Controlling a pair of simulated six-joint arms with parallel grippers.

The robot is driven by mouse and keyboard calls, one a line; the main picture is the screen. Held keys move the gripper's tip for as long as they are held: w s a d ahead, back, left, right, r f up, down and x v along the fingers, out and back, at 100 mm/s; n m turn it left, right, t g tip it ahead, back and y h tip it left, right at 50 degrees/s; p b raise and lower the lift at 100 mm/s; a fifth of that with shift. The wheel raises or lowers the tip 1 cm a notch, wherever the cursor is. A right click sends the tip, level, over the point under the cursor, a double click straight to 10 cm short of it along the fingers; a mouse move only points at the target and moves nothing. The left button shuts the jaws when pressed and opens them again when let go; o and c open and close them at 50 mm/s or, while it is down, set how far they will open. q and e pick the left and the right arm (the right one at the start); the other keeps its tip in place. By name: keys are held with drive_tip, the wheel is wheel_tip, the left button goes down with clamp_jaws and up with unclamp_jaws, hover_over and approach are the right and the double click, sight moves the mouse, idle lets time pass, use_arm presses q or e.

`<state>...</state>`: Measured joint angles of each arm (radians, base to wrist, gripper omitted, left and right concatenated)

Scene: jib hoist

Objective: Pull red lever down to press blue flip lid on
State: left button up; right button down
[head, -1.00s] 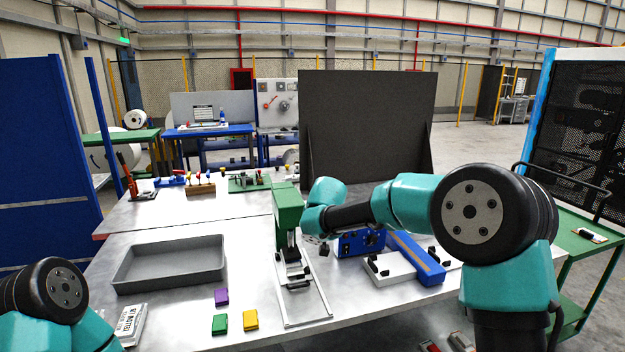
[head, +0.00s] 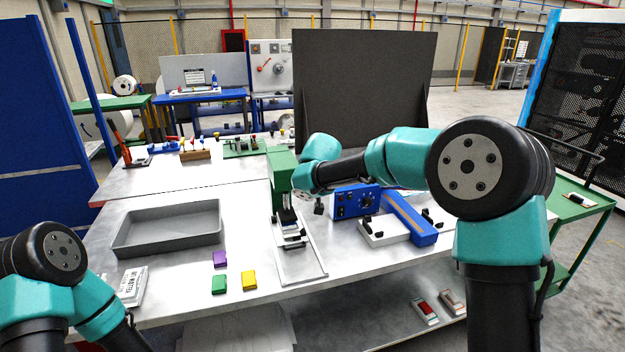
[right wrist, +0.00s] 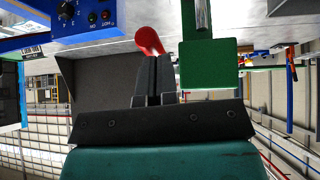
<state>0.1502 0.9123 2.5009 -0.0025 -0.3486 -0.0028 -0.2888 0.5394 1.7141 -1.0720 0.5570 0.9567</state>
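The green press (head: 283,172) stands upright on the metal table, over a pale slide frame (head: 302,264) with dark fittings. In the right wrist view the red lever (right wrist: 149,39) shows just past the fingertips of my right gripper (right wrist: 154,60), beside the green press body (right wrist: 208,66). Its two black fingers are close together at the lever; whether the lever lies between them is hidden. In the head view the lever is hidden around my right wrist. I cannot make out a blue flip lid under the press. My left arm is at lower left; its gripper is out of view.
A grey tray (head: 168,230) lies left of the press. Purple (head: 219,259), green (head: 219,284) and yellow (head: 249,281) blocks lie in front. A blue control box (head: 357,201) and a blue-and-white fixture (head: 408,220) stand right. A dark panel (head: 362,85) rises behind.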

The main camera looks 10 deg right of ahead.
drive_tip(key=v, duration=1.2)
drive_tip(key=shift+a, duration=0.25)
drive_tip(key=s+f+g+y, duration=0.1)
drive_tip(key=s+f, duration=0.1)
drive_tip(key=f, duration=0.8)
drive_tip(key=s+d+f+g+y, duration=0.1)
drive_tip(key=s+f+g, duration=0.1)
drive_tip(key=f, duration=0.9)
drive_tip(key=s+f+g+y, duration=0.1)
drive_tip(key=s+f, duration=0.2)
drive_tip(key=f, duration=0.8)
drive_tip(key=shift+s+d+f+n+g, duration=0.15)
drive_tip(key=shift+s+d+n+g, duration=0.15)
drive_tip(key=shift+n+g, duration=0.1)
drive_tip(key=s+d+f+m+g, duration=0.1)
drive_tip(key=s+d+f, duration=0.2)
drive_tip(key=s+f, duration=0.7)
drive_tip(key=s+d+f+m+g+y, duration=0.1)
drive_tip(key=s+d+f+m, duration=0.1)
drive_tip(key=s+f, duration=0.9)
drive_tip(key=s+d, duration=0.1)
drive_tip(key=s, duration=0.1)
drive_tip(key=shift+s, duration=0.25)
